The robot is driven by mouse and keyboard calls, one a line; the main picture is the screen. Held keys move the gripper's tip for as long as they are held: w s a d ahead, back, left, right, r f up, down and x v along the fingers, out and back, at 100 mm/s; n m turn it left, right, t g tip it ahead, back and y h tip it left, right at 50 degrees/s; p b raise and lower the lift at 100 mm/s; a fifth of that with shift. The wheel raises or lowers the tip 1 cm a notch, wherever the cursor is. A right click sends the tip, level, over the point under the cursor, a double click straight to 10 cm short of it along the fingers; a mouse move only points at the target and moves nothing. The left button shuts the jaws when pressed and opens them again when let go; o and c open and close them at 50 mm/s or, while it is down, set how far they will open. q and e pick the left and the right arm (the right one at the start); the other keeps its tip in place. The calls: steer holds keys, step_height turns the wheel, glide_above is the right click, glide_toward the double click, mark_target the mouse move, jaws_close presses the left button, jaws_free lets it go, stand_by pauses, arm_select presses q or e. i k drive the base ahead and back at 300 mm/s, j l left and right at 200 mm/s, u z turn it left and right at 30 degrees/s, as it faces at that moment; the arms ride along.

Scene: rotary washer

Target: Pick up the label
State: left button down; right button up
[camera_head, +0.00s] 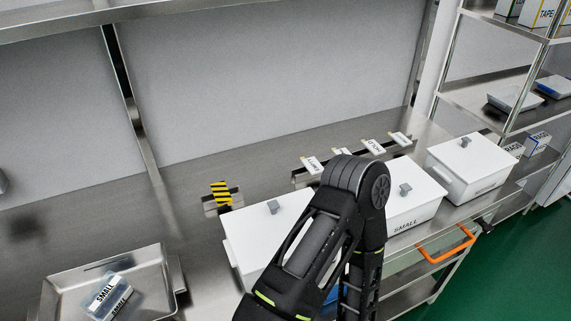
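Several white labels with dark print stand in a metal holder on the back of the counter: one at the left (313,164), one partly behind my arm (341,152), one further right (372,146) and one at the right end (400,138). A yellow and black striped label (220,192) stands in a separate small holder to their left. One of my black arms rises from the bottom centre and bends in front of the counter. Neither gripper shows, so I cannot see what they hold.
White lidded boxes stand along the counter, one behind my arm (243,240), one marked SMALL (412,206) and one at right (470,165). A metal tray (60,292) at lower left holds a clear container marked SMALL (107,296). An orange handle (447,246) sticks out in front.

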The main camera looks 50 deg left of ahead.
mark_target(313, 166)
steer(key=u, duration=1.6)
